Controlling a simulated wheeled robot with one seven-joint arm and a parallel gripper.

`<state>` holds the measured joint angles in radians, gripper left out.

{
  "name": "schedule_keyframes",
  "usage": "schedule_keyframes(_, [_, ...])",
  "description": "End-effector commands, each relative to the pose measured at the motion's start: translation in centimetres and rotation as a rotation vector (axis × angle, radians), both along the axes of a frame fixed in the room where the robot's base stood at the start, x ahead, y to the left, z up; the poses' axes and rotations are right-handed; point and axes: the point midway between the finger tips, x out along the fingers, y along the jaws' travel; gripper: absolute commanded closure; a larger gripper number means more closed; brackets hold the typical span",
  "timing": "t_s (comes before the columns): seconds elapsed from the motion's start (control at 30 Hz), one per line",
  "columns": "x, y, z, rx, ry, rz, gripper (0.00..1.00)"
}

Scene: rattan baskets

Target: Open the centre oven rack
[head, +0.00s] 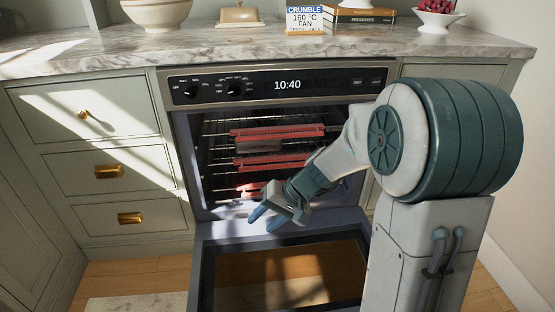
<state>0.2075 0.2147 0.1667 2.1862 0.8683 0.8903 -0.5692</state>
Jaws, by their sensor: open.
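The oven (189,185) is built in below the counter, with its door (207,270) folded down. Inside are wire racks with red front guards. The upper red guard (277,132) and the middle one (270,161) show clearly; a third reddish patch (250,187) lower down is partly hidden by my arm. The racks appear to be inside the cavity. A brownish-grey shape (258,146) shows between the upper two guards. My gripper (262,217) is open and empty, in front of the lower part of the cavity, above the inner edge of the door, apart from the guards.
The lowered door takes up the floor space in front. Drawers (105,173) flank the oven on the left. On the marble counter (240,45) stand a bowl (157,12), a butter dish (239,14), a recipe card (305,20), books (360,16) and a fruit bowl (438,19).

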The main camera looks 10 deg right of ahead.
Motion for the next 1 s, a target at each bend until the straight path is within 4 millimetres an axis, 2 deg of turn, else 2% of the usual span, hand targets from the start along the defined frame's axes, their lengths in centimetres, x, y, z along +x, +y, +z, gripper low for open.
schedule_keyframes(0.03, [1.8,0.2,-0.2,0.058,-0.004,-0.029,0.59])
schedule_keyframes(0.23, [9.1,0.6,-1.3,0.275,-0.069,-0.166,0.59])
schedule_keyframes(0.43, [16.3,-1.3,-3.0,0.456,-0.157,-0.357,0.59])
schedule_keyframes(0.57, [20.6,-3.8,-4.9,0.547,-0.218,-0.511,0.59])
schedule_keyframes(0.7, [24.6,-7.4,-7.5,0.617,-0.281,-0.695,0.59])
schedule_keyframes(0.83, [27.0,-10.8,-10.1,0.651,-0.325,-0.856,0.59])
schedule_keyframes(1.0, [28.6,-14.0,-12.7,0.663,-0.358,-0.998,0.59])
